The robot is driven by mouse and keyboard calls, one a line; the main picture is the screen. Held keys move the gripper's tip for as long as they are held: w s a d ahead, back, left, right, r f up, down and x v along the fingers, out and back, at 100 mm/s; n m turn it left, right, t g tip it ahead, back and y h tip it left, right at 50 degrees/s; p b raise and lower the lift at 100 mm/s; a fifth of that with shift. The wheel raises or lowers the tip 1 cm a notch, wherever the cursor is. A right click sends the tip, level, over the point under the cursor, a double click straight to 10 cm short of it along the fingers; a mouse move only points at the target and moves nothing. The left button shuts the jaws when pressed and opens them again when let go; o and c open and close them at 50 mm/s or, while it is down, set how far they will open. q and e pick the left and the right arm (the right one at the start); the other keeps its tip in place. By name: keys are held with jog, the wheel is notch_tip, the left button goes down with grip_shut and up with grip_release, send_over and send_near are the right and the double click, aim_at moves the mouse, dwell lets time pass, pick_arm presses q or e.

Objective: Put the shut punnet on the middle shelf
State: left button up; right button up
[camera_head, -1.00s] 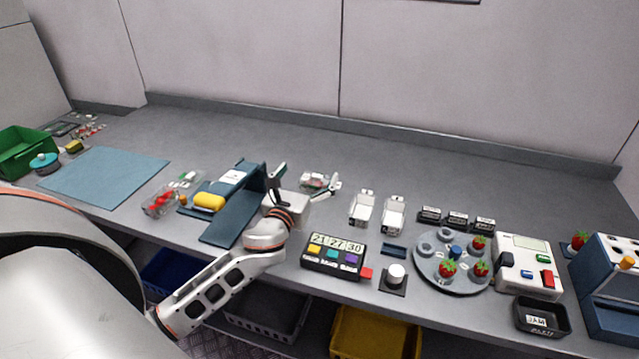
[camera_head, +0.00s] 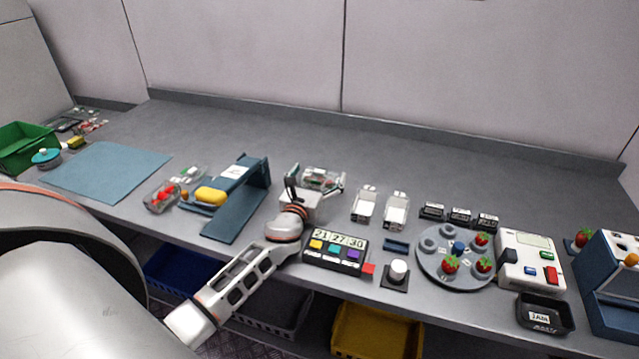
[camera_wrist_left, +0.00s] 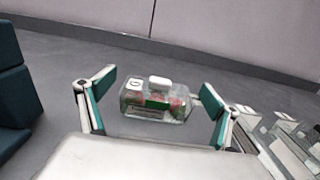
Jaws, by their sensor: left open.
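The shut punnet (camera_head: 318,178) is a small clear box with red fruit, a green label and a white piece on its lid. It sits on the counter just beyond my left gripper (camera_head: 315,184). In the left wrist view the punnet (camera_wrist_left: 157,101) lies between and a little beyond the two spread fingers of my left gripper (camera_wrist_left: 160,106), not visibly gripped. My left gripper is open. My right gripper is in neither view. I cannot make out a middle shelf for certain in these views.
A blue stand (camera_head: 238,207) with a yellow roller is left of the gripper. A clear punnet with red fruit (camera_head: 160,196) lies farther left. Two white holders (camera_head: 364,206) stand to the right, and a button panel (camera_head: 335,252) is in front. The back counter is clear.

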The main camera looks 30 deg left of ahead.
pick_arm(q)
jog(key=shift+w, duration=0.3)
jog(key=shift+a, duration=0.1)
jog(key=c, duration=1.3)
jog(key=shift+c, duration=0.5)
jog(key=shift+r, duration=0.15)
